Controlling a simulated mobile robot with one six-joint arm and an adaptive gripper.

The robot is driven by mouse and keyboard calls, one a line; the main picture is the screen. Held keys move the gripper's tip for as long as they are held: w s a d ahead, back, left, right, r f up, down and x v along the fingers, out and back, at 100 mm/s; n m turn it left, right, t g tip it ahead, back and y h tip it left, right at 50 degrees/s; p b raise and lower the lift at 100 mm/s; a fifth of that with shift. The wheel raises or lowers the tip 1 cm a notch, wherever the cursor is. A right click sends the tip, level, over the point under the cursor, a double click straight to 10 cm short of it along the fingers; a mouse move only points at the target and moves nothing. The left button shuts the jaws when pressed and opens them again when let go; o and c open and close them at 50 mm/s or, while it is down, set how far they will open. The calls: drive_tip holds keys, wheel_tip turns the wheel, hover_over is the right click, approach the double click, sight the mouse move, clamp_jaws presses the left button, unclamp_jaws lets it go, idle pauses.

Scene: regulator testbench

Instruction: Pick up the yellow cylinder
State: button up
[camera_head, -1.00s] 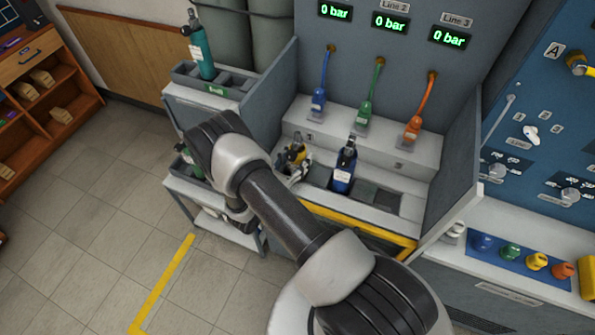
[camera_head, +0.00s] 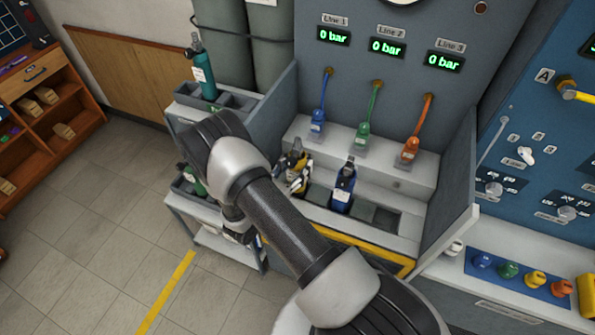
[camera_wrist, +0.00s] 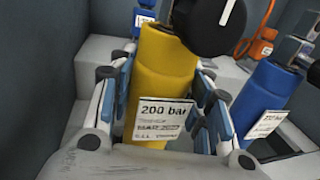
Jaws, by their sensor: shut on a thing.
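The yellow cylinder (camera_wrist: 165,65) stands upright between my fingers in the wrist view, with a white "200 bar" label (camera_wrist: 158,118) and a dark round knob at its top. My gripper (camera_wrist: 165,90) is shut on it, with blue-padded fingers on both sides. In the head view my gripper (camera_head: 292,176) and the yellow cylinder (camera_head: 297,160) are at the left end of the bench row, left of the blue cylinder. The yellow cylinder's top sits higher than the blue one's there. Its base is hidden by my gripper.
The blue cylinder (camera_head: 343,190) stands close on the right, also in the wrist view (camera_wrist: 265,95). Blue, green (camera_head: 363,130) and orange (camera_head: 410,148) hose connectors hang behind. A side wall (camera_head: 458,190) bounds the bench at right; a green cylinder (camera_head: 204,70) stands in a rack at left.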

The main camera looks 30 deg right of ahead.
sight(297, 139)
wheel_tip(297, 139, up, 14)
drive_tip(key=p, duration=0.3)
idle(0.4)
